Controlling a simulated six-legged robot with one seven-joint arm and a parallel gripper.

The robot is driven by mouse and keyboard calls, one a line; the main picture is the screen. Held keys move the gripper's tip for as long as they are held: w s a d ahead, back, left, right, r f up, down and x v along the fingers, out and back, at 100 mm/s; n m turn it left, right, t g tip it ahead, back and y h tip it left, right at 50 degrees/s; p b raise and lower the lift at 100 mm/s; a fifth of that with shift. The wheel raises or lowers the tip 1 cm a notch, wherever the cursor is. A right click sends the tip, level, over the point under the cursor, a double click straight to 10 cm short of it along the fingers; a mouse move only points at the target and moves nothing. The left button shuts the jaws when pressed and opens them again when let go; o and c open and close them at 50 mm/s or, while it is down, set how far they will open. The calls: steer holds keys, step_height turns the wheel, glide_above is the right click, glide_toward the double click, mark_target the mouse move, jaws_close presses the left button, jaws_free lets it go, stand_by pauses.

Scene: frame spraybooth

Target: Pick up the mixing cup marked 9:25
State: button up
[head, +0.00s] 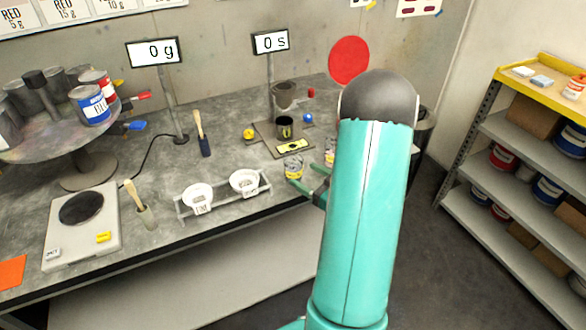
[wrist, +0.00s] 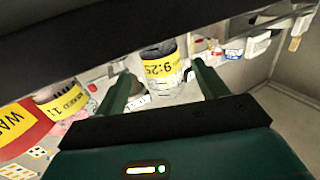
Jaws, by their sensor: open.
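The mixing cup marked 9:25 (wrist: 161,62) shows in the wrist view with a yellow band, its writing upside down, and a pale lower part. My gripper (wrist: 163,76) is open, with one dark green finger on each side of the cup in the picture. I cannot tell whether either finger touches it. In the head view a small yellow-banded cup (head: 293,167), apparently the same one, stands on the bench at the tips of my gripper (head: 305,176). My teal arm hides part of the bench behind it.
Another yellow-labelled cup (wrist: 62,103) stands close by in the wrist view; my arm partly hides it in the head view (head: 330,150). Two white cups in a rack (head: 222,197) stand left of my gripper. A scale (head: 82,225) and shelving (head: 510,150) flank the area.

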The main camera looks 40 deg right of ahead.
mark_target(300, 173)
steer(key=w, duration=0.5)
steer(key=shift+w+a+f, duration=0.1)
steer(key=shift+w+a, duration=0.2)
steer(key=shift+a, duration=0.1)
steer(key=c, duration=1.1)
